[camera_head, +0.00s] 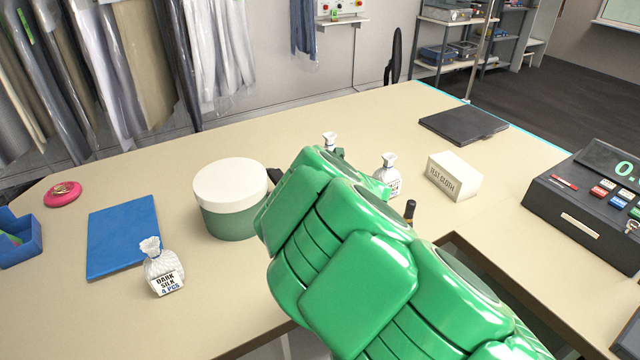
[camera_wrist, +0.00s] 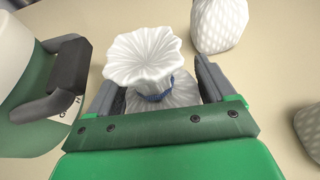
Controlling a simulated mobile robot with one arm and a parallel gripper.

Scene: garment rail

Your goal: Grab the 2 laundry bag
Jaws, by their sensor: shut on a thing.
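In the wrist view, my gripper (camera_wrist: 155,88) is shut on a white laundry bag (camera_wrist: 145,50), with a finger on each side of its tied neck. A dark blue tie circles the neck. The head view does not show this grip, as my green arm covers it. A second white bag (camera_wrist: 220,22) stands just beyond, and part of another (camera_wrist: 311,130) shows at the right edge. In the head view, a bag labelled "DARK SILK 4 PCS" (camera_head: 162,268) stands at the front left. Two more bags stand behind my arm, one at the back (camera_head: 330,138) and one to its right (camera_head: 389,174).
A green pot with a white lid (camera_head: 230,195) stands close left of my arm. A blue folder (camera_head: 123,235), a test cloth box (camera_head: 453,176), a black folder (camera_head: 463,125) and a cash register (camera_head: 590,205) are on the table (camera_head: 330,110). Garments hang behind.

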